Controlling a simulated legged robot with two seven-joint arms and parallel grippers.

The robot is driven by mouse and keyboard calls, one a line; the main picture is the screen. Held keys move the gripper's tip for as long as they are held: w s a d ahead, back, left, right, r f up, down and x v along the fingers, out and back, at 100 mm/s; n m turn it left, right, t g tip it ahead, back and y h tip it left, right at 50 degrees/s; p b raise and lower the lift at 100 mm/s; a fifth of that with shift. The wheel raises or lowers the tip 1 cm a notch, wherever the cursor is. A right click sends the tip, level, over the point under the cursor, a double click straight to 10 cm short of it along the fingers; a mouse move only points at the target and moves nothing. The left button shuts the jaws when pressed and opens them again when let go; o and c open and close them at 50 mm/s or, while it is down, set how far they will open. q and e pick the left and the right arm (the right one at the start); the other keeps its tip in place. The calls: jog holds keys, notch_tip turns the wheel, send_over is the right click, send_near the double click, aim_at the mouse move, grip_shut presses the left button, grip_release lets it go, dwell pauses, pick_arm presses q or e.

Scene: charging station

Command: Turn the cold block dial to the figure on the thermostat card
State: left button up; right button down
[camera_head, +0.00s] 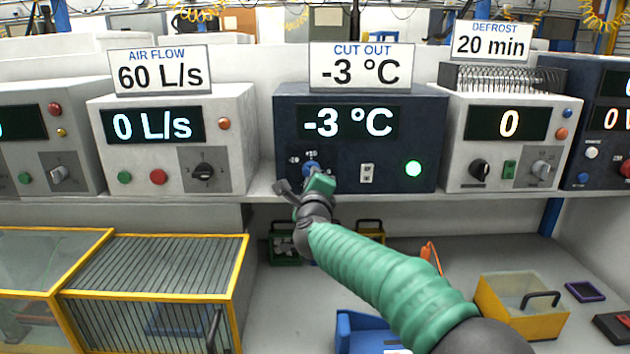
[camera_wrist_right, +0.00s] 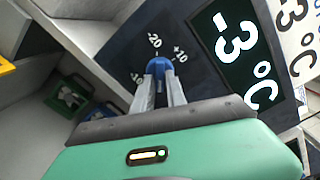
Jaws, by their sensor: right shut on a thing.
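The dark blue control unit (camera_head: 390,150) stands on the shelf at the middle of the head view. Its display (camera_head: 348,122) reads -3 °C. The white card (camera_head: 361,66) above it says CUT OUT -3 °C. The blue dial (camera_wrist_right: 159,67) sits on the unit's left front among printed figures, some too small to read surely. My right gripper (camera_wrist_right: 159,82) has its two fingers closed on the dial's sides. In the head view the gripper (camera_head: 309,180) partly hides the dial (camera_head: 310,167). My left gripper is not in view.
A white AIR FLOW unit (camera_head: 165,140) stands to the left, and a DEFROST unit (camera_head: 508,140) to the right. Below are a yellow-framed cage (camera_head: 155,265), a yellow bin (camera_head: 520,305) and a blue bin (camera_head: 365,335).

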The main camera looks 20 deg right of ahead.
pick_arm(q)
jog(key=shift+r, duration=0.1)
pick_arm(e)
jog(key=shift+d+r, duration=0.1)
jog(key=shift+r, duration=0.85)
jog(key=c, duration=1.1)
grip_release()
jog(key=shift+s, duration=0.1)
jog(key=shift+c, duration=0.2)
jog(key=shift+o, duration=1.2)
jog(key=shift+a+f, duration=0.2)
jog(key=shift+f, duration=0.1)
jog(key=shift+o, duration=0.4)
jog(key=shift+s+a+f+b, duration=0.3)
jog(key=shift+s+f+b, duration=0.1)
jog(key=shift+s, duration=0.25)
jog(key=shift+s+a+f+b, duration=0.25)
jog(key=shift+s+f+b, duration=0.1)
jog(key=shift+s, duration=0.25)
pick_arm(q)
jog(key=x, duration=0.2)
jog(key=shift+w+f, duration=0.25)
pick_arm(e)
jog(key=v, duration=1.4)
jog(key=shift+d+r, duration=0.15)
jog(key=shift+d, duration=0.1)
